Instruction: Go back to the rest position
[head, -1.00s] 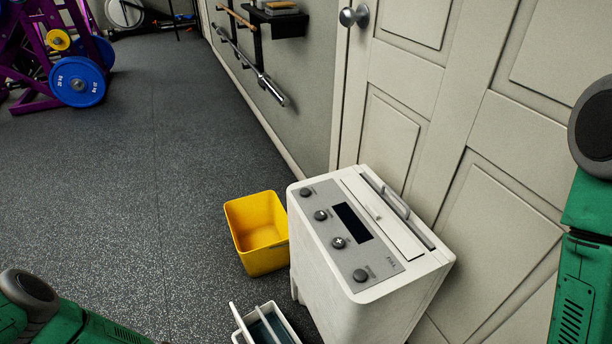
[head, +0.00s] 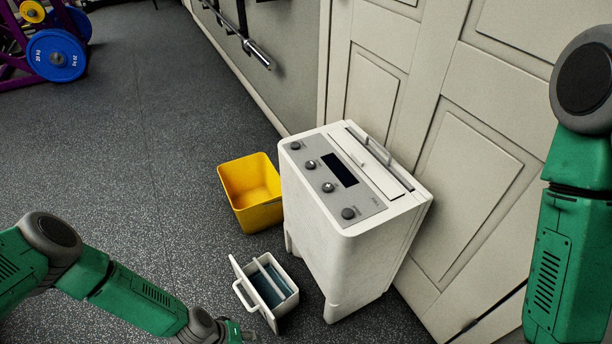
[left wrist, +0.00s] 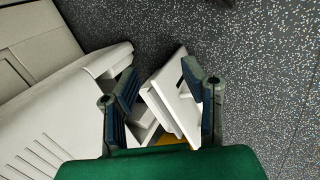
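My left arm comes in from the left in the head view, and its gripper (head: 238,332) is low at the bottom edge, just in front of a small white water container. In the left wrist view the two fingers of my left gripper (left wrist: 165,90) are spread apart, with nothing clearly gripped. The white container (head: 270,288) stands on the floor with its handle side toward the left; it also shows between and beyond the fingers in the left wrist view (left wrist: 172,95). My right arm is at the right edge of the head view, but its gripper is out of view.
A white dehumidifier (head: 350,225) stands by the panelled door (head: 470,190), right of the container. A yellow bin (head: 250,190) sits behind the container. Weight plates (head: 55,55) are at the far left. The floor (head: 120,150) at left is clear.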

